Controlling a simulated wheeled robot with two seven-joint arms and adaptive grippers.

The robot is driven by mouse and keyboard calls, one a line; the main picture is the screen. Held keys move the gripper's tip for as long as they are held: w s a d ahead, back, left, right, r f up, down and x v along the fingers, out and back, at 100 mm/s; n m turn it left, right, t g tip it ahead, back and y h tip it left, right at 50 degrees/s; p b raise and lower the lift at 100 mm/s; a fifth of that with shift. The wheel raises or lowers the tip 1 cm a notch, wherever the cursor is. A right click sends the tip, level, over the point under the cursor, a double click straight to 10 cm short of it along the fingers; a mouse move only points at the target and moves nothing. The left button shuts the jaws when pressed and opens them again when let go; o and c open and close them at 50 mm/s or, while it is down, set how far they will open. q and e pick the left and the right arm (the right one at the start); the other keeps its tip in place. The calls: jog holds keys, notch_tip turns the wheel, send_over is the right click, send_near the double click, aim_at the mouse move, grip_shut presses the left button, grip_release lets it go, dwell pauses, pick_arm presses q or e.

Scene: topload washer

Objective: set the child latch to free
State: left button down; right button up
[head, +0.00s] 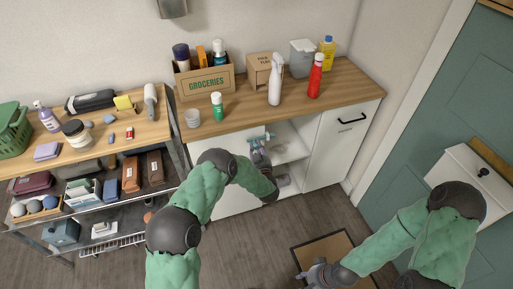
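No child latch can be made out for certain. A white cabinet under the wooden counter has an open bay with shelves (290,150). To its right is a shut white front (341,140) with a black handle (352,119) and small dark lettering. My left gripper (258,146) is at the open bay, just below the counter edge. A small teal piece (262,136) shows at its fingertips; whether it is held is too small to tell. My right gripper (312,273) is low over the floor mat, away from the cabinet, and its fingers are unclear.
A loaded shelf unit (150,130) stands left. A teal door (440,105) is right. A framed mat (325,250) lies on the floor.

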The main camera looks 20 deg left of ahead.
pick_arm(q)
jog(key=shift+s+a+f+p, duration=0.15)
jog(key=shift+s+a, duration=0.35)
jog(key=shift+a, duration=0.25)
jog(key=shift+s+a+r+p, duration=0.1)
jog(key=shift+s+a, duration=0.45)
jog(key=shift+a, duration=0.2)
jog(key=shift+s+a+f+p, duration=0.15)
jog(key=shift+s+a, duration=0.35)
jog(key=shift+a, duration=0.25)
jog(key=shift+r, duration=0.1)
jog(key=c, duration=1)
grip_release()
jog(key=shift+a, duration=0.1)
jog(key=shift+s+d, duration=0.25)
jog(key=v, duration=1.1)
jog(key=shift+s, duration=0.25)
